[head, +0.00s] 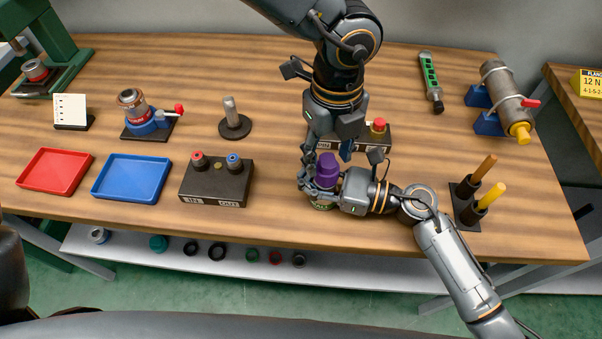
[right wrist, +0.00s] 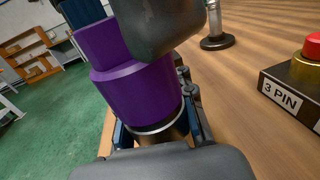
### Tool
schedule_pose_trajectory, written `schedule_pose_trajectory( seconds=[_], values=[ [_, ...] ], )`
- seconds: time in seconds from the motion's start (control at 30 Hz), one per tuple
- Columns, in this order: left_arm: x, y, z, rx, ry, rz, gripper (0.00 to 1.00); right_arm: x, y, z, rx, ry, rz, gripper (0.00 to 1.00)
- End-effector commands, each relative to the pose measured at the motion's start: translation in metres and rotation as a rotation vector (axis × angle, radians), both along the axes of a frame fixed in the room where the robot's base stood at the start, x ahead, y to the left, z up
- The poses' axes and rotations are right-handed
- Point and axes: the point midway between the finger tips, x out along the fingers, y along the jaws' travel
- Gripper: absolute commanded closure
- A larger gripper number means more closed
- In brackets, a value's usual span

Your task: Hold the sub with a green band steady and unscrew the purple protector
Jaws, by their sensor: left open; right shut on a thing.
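The purple protector (head: 327,168) stands upright on top of the sub (head: 322,206), near the front edge of the bench. A little green shows low on the sub; the rest is mostly hidden by my right gripper (head: 313,186), which is shut around it from the right. In the right wrist view, the protector (right wrist: 140,90) rises above a metallic ring and a dark body between my fingers. My left gripper (head: 328,145) is open, pointing down just above the protector. A dark finger of it crosses in front of the protector's upper part in the right wrist view.
A black box with a red cap (head: 378,126) stands right behind the grippers. Another black box (head: 215,184), a blue tray (head: 131,178) and a red tray (head: 55,172) lie left. A holder with two yellow-orange handles (head: 467,206) stands right. Bench between left box and sub is clear.

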Motion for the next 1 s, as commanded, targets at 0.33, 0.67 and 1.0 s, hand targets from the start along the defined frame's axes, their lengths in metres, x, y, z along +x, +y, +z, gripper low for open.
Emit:
schedule_pose_trajectory(
  seconds=[0.33, 0.67, 1.0],
  values=[
    [-0.0006, 0.0004, -0.0007, -0.005, 0.003, -0.681, 0.49, 0.0000, 0.0000, 0.0003, 0.001, 0.000, 0.000, 1.00],
    [-0.0002, 0.0008, -0.0001, 0.002, 0.000, -0.940, 0.49, 0.0001, 0.0000, 0.0003, 0.001, 0.000, 0.000, 1.00],
    [0.0000, 0.0001, 0.0000, 0.000, 0.000, -0.935, 0.55, 0.0001, 0.0000, 0.0003, 0.000, 0.000, 0.000, 1.00]
  ],
)
